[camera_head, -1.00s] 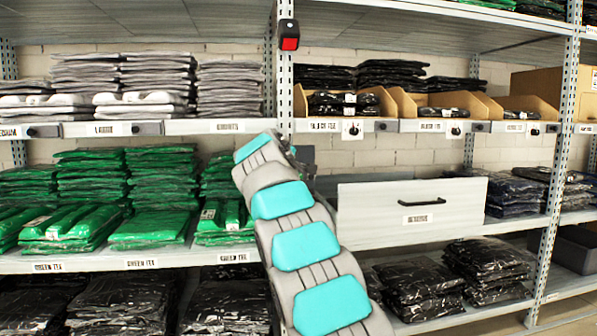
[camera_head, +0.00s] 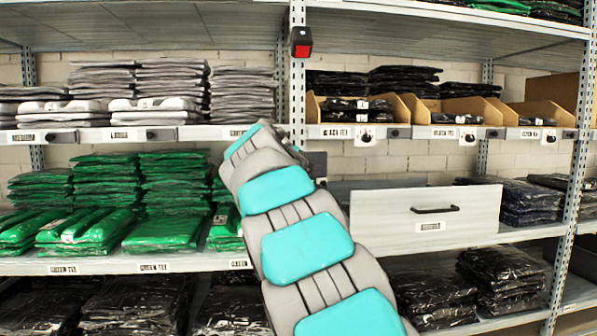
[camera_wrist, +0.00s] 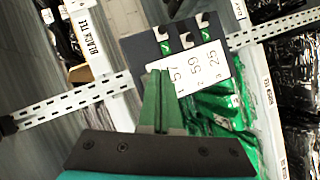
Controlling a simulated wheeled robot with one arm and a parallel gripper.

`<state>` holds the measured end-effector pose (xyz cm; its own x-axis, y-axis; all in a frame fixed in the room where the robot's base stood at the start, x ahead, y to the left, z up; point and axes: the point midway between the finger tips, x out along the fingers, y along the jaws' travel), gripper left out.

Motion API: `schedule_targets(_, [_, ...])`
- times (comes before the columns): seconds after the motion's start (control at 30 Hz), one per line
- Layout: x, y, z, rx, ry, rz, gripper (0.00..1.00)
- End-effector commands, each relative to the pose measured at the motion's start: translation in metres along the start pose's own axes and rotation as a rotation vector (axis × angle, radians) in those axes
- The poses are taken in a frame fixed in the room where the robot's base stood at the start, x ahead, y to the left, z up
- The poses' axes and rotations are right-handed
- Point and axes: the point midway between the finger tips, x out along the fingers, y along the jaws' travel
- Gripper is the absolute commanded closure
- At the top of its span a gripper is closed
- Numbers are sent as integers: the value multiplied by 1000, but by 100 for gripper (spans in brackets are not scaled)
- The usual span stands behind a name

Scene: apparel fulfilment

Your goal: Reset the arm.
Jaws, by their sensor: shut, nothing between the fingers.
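My arm, grey with turquoise pads, reaches up and forward from the bottom of the head view, in front of the shelving. Its far end is beside the upright post between the two shelf bays, and the fingers cannot be made out there. In the wrist view my gripper (camera_wrist: 161,74) has green fingers pressed together, with nothing between them. A dark panel with a white numbered label (camera_wrist: 186,72) lies just beyond the fingertips. I cannot tell whether they touch.
Green shirt stacks (camera_head: 172,198) fill the left middle shelf, with grey stacks (camera_head: 172,85) above. A white drawer front (camera_head: 385,213) stands right of my arm. Cardboard bins (camera_head: 420,105) with dark packs sit above it. A metal post (camera_head: 297,85) rises behind my arm.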

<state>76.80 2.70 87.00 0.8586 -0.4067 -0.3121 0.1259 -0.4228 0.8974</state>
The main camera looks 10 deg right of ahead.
Motion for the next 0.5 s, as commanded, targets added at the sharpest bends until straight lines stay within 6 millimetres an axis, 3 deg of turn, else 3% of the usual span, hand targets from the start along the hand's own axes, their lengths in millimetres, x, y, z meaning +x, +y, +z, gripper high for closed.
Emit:
schedule_targets(0.27, [-2,0,8,11,-16,-14,100])
schedule_targets(0.37, [-6,-3,34,41,-65,-59,100])
schedule_targets(0.5, [-23,-20,93,122,-177,-167,100])
